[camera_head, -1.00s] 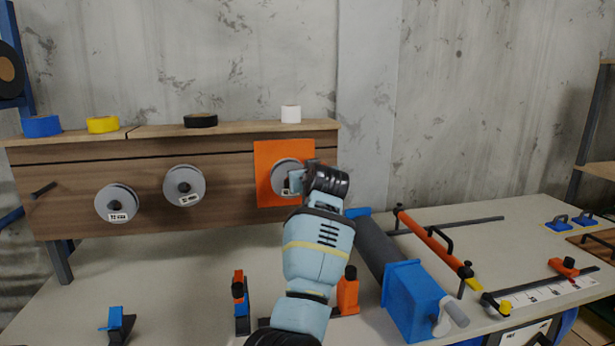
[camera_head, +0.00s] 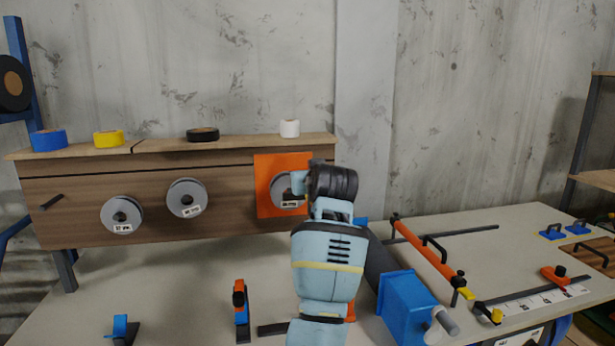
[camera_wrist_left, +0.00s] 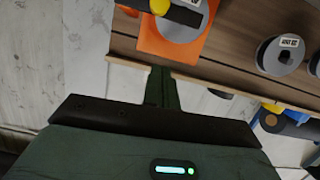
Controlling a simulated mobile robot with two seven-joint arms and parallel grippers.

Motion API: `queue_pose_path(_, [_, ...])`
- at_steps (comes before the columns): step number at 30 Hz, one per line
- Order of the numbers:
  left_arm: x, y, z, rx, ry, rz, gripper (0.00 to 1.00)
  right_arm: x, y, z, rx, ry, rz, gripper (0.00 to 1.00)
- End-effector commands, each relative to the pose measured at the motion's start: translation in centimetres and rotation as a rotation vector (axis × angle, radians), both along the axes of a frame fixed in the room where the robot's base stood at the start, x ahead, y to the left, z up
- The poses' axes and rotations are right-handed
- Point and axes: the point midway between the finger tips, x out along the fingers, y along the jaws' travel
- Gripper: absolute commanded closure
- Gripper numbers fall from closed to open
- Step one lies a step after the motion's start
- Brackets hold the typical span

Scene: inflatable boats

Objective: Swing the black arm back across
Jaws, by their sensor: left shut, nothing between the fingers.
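A black arm (camera_wrist_left: 182,12) with a yellow knob (camera_wrist_left: 160,6) lies across the face of a grey spool in the left wrist view. The spool (camera_wrist_left: 178,32) is on an orange panel (camera_wrist_left: 152,38), which also shows in the head view (camera_head: 265,190). In the head view my wrist covers part of the spool (camera_head: 280,190), and I cannot make out the black arm there. My left gripper (camera_head: 298,183) is in front of the orange panel. In the left wrist view its fingers (camera_wrist_left: 160,75) are together and empty, apart from the black arm in the picture. My right gripper is out of view.
The wooden board (camera_head: 235,190) carries two more grey spools (camera_head: 122,215) (camera_head: 187,198) to the left. Tape rolls stand on its top ledge. A blue box-shaped tool (camera_head: 405,305), an orange clamp bar (camera_head: 425,245) and smaller clamps lie on the table (camera_head: 480,235).

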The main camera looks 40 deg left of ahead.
Motion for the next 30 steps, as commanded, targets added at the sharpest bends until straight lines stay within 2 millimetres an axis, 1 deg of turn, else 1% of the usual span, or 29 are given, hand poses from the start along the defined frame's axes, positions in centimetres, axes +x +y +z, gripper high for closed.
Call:
queue_pose_path(1, [-0.4, -0.6, 0.1, -0.001, -0.001, -0.001, 1.0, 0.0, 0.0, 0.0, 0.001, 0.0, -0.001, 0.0])
queue_pose_path(3, [-0.8, -1.1, 0.3, 0.001, -0.001, -0.001, 1.0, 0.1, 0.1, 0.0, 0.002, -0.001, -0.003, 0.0])
queue_pose_path(7, [-1.3, -1.6, 0.5, -0.001, 0.0, -0.001, 1.0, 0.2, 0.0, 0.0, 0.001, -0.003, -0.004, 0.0])
queue_pose_path(25, [-1.4, -1.7, 0.5, 0.001, 0.001, -0.001, 1.0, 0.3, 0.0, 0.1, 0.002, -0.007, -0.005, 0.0])
queue_pose_path(26, [-1.4, -1.7, 0.4, 0.002, 0.003, -0.002, 1.0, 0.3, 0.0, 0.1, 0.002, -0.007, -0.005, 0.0])
queue_pose_path(28, [-1.3, -1.8, -0.6, 0.01, 0.014, -0.011, 1.0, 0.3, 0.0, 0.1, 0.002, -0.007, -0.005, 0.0])
queue_pose_path(29, [-1.2, -1.8, -1.2, 0.017, 0.02, -0.017, 1.0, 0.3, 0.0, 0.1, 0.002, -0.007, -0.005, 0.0])
queue_pose_path(30, [-1.1, -2.0, -2.4, 0.028, 0.034, -0.031, 1.0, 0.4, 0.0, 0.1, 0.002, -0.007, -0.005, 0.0])
